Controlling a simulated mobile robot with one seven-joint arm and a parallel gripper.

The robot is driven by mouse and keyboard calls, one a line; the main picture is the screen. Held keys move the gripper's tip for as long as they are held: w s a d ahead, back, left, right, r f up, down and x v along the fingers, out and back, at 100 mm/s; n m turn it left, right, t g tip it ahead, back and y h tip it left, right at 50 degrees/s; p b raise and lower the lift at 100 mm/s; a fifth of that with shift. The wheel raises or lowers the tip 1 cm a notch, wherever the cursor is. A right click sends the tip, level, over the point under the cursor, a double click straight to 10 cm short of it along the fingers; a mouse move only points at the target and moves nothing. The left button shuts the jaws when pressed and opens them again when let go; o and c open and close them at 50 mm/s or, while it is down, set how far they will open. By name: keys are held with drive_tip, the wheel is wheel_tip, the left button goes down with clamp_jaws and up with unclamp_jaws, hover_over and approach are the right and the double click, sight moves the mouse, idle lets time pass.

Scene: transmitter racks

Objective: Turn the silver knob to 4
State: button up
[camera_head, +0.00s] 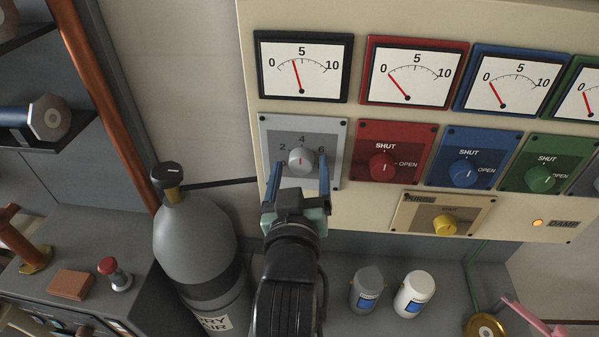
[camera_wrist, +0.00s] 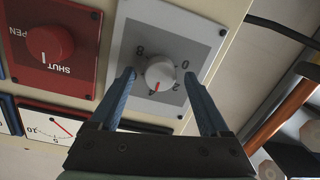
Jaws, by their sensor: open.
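The silver knob (camera_head: 301,161) is on a grey panel (camera_head: 335,127) with a number dial, below the black-framed gauge. Its red mark points up, toward the 4 in the head view. In the wrist view the knob (camera_wrist: 160,73) appears upside down, with the red mark pointing down. My gripper (camera_head: 298,170) is open in front of the panel, its blue fingers on either side of the knob. The wrist view shows a gap between each fingertip and the knob (camera_wrist: 160,76). The black-framed gauge (camera_head: 320,85) has its needle a little below 5. The lower dial is partly hidden by my gripper.
Right of the silver knob are the red knob (camera_head: 382,167), blue knob (camera_head: 463,173) and green knob (camera_head: 540,179); the yellow purge knob (camera_head: 444,225) is lower. A grey gas cylinder (camera_head: 195,235) stands left of my arm. Two small bottles (camera_head: 413,294) stand below the panel.

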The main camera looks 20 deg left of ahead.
drive_tip(key=shift+s, duration=0.15)
drive_tip(key=shift+s+d, duration=0.15)
drive_tip(key=shift+s, duration=0.1)
drive_tip(key=v, duration=1.2)
drive_tip(key=shift+p, duration=0.4)
drive_tip(key=shift+s, duration=0.1)
